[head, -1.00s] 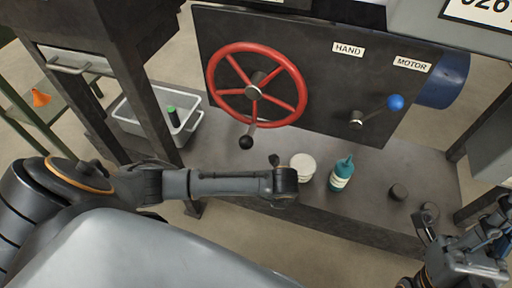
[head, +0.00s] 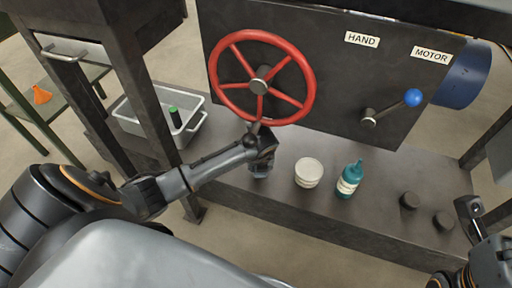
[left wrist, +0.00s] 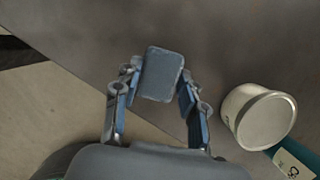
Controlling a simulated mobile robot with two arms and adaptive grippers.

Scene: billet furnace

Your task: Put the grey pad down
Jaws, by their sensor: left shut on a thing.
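The grey pad (left wrist: 162,73) is a small rounded grey block between the two fingers of my left gripper (left wrist: 160,88) in the left wrist view. The gripper is shut on it. In the head view my left gripper (head: 262,158) is over the dark bench, below the red wheel and left of the white tub. The pad is mostly hidden there by the gripper; I cannot tell whether it touches the bench. My right gripper (head: 470,208) is at the right edge, partly cut off, and its finger opening is unclear.
A grey bin (head: 190,130) stands left.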

